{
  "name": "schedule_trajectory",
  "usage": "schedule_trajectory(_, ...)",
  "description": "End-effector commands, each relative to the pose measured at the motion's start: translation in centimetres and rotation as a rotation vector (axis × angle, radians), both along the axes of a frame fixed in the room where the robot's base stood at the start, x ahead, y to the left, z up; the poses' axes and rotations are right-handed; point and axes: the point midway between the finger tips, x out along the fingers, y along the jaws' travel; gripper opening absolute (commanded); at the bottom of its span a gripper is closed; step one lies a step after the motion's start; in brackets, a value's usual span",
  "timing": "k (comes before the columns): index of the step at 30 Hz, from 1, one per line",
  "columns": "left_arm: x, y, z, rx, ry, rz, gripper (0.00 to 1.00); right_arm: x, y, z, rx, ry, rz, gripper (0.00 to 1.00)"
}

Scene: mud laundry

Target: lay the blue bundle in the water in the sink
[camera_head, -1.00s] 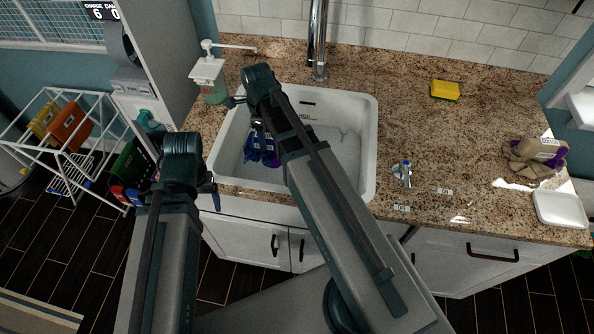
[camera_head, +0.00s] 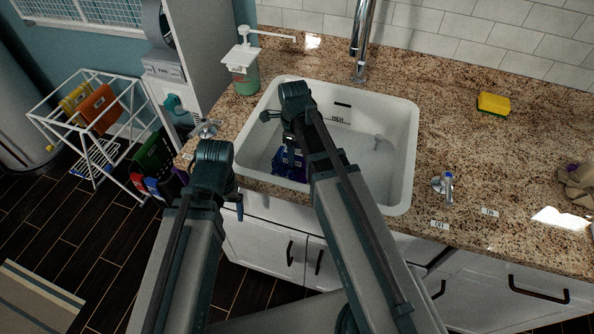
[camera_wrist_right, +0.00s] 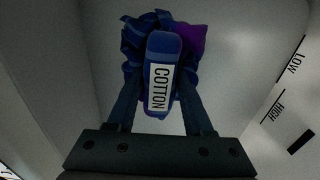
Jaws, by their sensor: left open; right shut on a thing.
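The blue bundle (camera_head: 288,164), with a purple patch and a white "COTTON" label, is inside the white sink (camera_head: 398,165). My right gripper (camera_head: 291,146) reaches down into the sink and is shut on the bundle. The right wrist view shows the bundle (camera_wrist_right: 163,48) between its two fingers. My left gripper (camera_head: 238,207) is open, low at the sink's front left edge, and partly hidden by its own arm. I cannot make out the water surface or whether the bundle touches it. LOW and HIGH marks show on the sink wall.
A chrome faucet (camera_head: 362,40) stands behind the sink. A soap dispenser (camera_head: 243,68) is at its back left. A yellow sponge (camera_head: 493,104), a blue-marked tap handle (camera_head: 444,184) and a beige bundle (camera_head: 578,185) are on the counter to the right. A drying rack (camera_head: 95,130) stands at left.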

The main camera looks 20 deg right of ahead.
Motion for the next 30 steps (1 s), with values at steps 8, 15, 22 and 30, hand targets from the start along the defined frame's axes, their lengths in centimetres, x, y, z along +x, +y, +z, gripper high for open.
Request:
schedule_trajectory(8, 0.0, 0.0, -1.7, 0.000, 0.000, 0.000, 0.82, 0.0, 0.0, -1.7, 0.000, 0.000, 0.000, 0.00)
schedule_trajectory(15, 0.0, 0.0, -3.7, 0.000, 0.000, 0.000, 0.82, 0.0, 0.0, -3.8, 0.000, 0.000, 0.000, 0.00)
schedule_trajectory(22, 0.0, 0.0, -5.7, 0.000, 0.000, 0.000, 0.82, 0.0, 0.0, -5.7, 0.000, 0.000, 0.000, 0.00)
schedule_trajectory(30, 0.0, 0.0, -5.5, 0.000, 0.000, -0.001, 0.82, 0.0, 0.0, -5.5, 0.000, 0.000, 0.000, 0.00)
